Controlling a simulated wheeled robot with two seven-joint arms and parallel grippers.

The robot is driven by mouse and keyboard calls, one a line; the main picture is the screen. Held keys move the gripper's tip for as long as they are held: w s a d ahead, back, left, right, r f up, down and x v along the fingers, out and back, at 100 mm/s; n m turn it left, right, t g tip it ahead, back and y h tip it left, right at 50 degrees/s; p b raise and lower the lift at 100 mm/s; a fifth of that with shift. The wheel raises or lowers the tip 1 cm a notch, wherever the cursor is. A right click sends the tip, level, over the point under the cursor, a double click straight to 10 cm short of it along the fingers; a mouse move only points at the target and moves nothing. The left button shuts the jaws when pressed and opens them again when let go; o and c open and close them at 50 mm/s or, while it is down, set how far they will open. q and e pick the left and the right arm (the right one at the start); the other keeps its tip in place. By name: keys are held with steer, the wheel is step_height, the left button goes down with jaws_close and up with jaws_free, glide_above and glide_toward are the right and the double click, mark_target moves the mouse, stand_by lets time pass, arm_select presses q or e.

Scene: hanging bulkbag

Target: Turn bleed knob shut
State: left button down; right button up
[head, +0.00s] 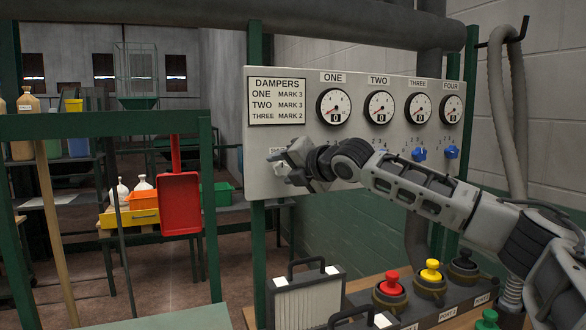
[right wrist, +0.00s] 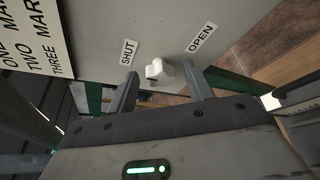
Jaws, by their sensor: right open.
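The bleed knob (right wrist: 158,70) is a small white knob on the grey panel. In the right wrist view it sits between a SHUT label (right wrist: 129,52) on the left and an OPEN label (right wrist: 201,37) on the right. I cannot tell clearly which way it points. My right gripper (right wrist: 161,79) is open, with one finger on each side of the knob in the picture; contact cannot be made out. In the head view the right gripper (head: 282,166) is at the panel's lower left and hides most of the knob. My left gripper is not in view.
The panel (head: 262,187) carries several gauges (head: 334,106), a DAMPERS card (head: 277,101) and blue knobs (head: 419,154). Below stands a box with red (head: 391,283), yellow (head: 431,269) and black buttons. A green-framed shelf and a red dustpan (head: 179,203) are at left.

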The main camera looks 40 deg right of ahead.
steer(key=b+v, duration=0.2)
steer(key=v, duration=1.4)
steer(key=shift+w, duration=0.1)
